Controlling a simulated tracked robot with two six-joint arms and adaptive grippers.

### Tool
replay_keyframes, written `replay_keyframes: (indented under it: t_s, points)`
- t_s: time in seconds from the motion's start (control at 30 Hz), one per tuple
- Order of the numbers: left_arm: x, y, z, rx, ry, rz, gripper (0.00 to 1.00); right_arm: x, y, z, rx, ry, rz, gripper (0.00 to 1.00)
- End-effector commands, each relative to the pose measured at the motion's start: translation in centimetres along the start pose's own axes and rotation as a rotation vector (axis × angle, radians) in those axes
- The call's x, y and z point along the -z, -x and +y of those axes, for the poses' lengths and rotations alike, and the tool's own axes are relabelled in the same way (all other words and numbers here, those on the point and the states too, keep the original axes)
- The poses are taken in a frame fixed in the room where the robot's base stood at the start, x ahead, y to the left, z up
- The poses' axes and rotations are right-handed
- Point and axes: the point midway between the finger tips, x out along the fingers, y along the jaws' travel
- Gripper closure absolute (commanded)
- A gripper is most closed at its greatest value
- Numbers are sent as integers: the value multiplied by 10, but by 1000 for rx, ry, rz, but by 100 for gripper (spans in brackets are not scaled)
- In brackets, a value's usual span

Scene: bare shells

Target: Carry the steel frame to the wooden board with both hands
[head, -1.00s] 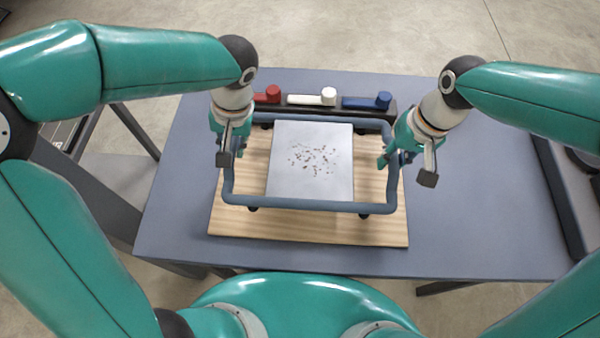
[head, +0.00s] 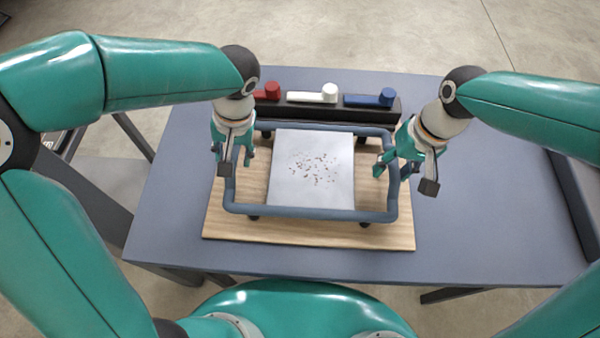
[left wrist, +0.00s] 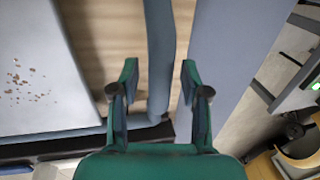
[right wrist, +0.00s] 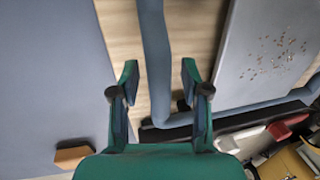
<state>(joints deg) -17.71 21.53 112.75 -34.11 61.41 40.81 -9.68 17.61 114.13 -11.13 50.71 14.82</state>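The blue-grey steel frame (head: 300,214) is over the wooden board (head: 300,234), its bars inside the board's edges and dark feet under it. My left gripper (head: 232,153) is at the frame's left side bar. In the left wrist view the gripper (left wrist: 160,78) is open, with the bar (left wrist: 160,50) between its spread fingers and gaps beside it. My right gripper (head: 392,168) is at the right side bar. In the right wrist view it (right wrist: 160,78) is also open, with the bar (right wrist: 155,50) between its fingers.
A pale plate with brown flecks (head: 313,170) lies inside the frame's outline. A dark block (head: 300,110) with red (head: 267,92), white (head: 328,94) and blue (head: 385,97) handled pieces stands behind the frame. The grey-blue table (head: 480,210) is clear on the right.

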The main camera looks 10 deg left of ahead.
Motion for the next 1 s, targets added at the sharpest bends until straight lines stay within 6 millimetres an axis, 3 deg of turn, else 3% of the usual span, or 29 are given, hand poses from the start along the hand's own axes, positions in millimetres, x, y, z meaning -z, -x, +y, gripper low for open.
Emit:
replay_keyframes:
  t_s: [0.37,0.8,1.0]
  points:
    - [1,12,0,-1,2,4,54,0,0,0,0,0,0,54]
    - [0,92,1,-2,0,4,54,0,0,0,0,0,0,54]
    - [0,115,1,-1,0,2,54,0,0,0,0,0,0,54]
